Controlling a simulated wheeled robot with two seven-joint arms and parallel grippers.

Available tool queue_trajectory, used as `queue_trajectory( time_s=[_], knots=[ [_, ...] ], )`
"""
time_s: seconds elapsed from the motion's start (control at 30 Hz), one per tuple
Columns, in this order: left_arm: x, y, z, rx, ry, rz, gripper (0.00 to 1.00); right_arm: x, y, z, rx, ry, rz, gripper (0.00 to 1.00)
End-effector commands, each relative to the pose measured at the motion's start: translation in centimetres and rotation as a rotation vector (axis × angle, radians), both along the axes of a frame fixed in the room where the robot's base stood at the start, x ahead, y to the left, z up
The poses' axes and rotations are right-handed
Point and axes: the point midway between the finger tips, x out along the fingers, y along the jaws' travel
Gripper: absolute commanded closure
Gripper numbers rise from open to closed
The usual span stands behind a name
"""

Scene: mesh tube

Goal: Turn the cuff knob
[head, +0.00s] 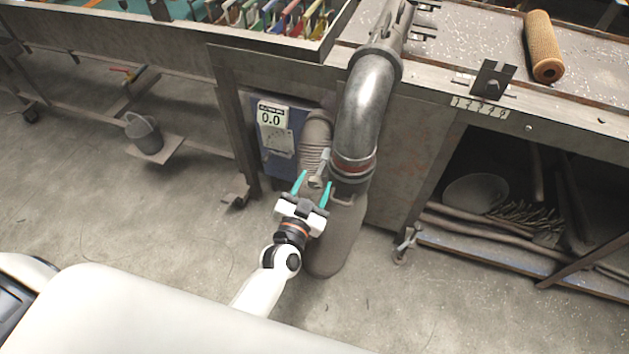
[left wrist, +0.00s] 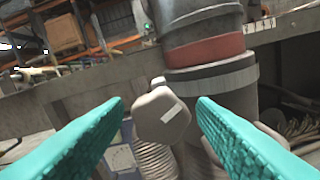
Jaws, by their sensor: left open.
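The cuff knob (left wrist: 161,115) is a grey faceted knob with a pale rectangular mark on its face. In the left wrist view it lies between my two teal fingers, beyond their tips, with space on both sides. In the head view the knob (head: 319,169) shows small, just past the fingertips, beside the pipe's lower end. My left gripper (head: 314,184) is open and empty in front of it. The cuff (head: 352,168) with a red band is at the bottom of the metal elbow pipe (head: 368,100); the band also shows in the left wrist view (left wrist: 205,50). My right gripper is not visible.
A ribbed hose (head: 315,135) and a gauge panel reading 0.0 (head: 270,116) stand left of the pipe. A workbench (head: 480,80) carries a tan mesh tube (head: 542,45). The floor in front is open.

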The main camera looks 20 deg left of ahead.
Motion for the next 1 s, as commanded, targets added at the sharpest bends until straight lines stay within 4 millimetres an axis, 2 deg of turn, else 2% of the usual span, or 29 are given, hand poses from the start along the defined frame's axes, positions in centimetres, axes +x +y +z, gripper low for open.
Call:
queue_trajectory(
  time_s=[0.13, 0.4, 0.47, 0.7, 1.0],
  knots=[
    [0.96, -0.04, 0.03, -0.001, 0.0, 0.0, 0.48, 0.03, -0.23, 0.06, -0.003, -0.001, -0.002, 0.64],
    [1.07, -0.05, -0.03, -0.001, 0.001, 0.0, 0.48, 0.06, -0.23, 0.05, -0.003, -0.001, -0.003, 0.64],
    [1.07, -0.04, -0.02, -0.001, 0.001, 0.0, 0.55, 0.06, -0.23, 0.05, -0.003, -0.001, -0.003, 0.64],
    [1.05, -0.04, -0.01, -0.001, 0.001, 0.0, 0.93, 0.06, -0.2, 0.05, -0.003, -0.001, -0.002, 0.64],
    [1.05, -0.05, 0.03, -0.04, 0.002, 0.0, 0.93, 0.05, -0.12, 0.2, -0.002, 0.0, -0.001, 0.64]
  ],
)
